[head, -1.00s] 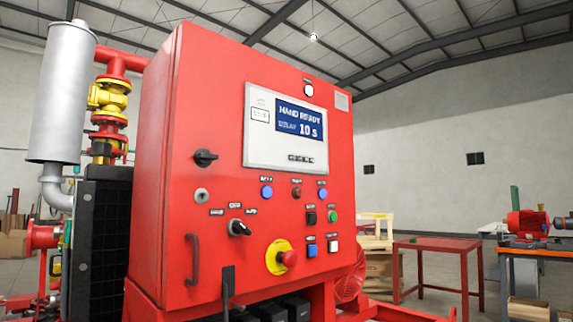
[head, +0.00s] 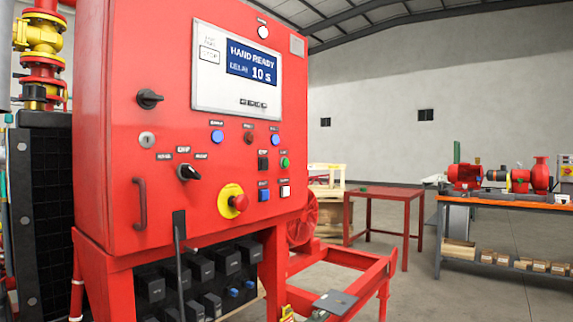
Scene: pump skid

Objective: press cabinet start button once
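The red control cabinet (head: 120,90) fills the left half of the head view. Its display (head: 251,62) reads "HAND READY" and "DELAY 10 s". A green round button (head: 284,162) sits at the right of the panel, beside a black square switch (head: 263,163). Blue round buttons (head: 217,136) and a dark red one (head: 248,138) sit above. A blue square button (head: 263,195) and a white square one (head: 285,191) sit below. The labels are too small to read surely, so I cannot tell which is the start button. Neither gripper shows.
A red emergency stop on a yellow ring (head: 238,203) sticks out of the panel's lower part. A black selector (head: 188,172) and a door handle (head: 140,203) are to its left. A red table (head: 385,192) and a workbench (head: 500,203) stand at the right, with open floor between.

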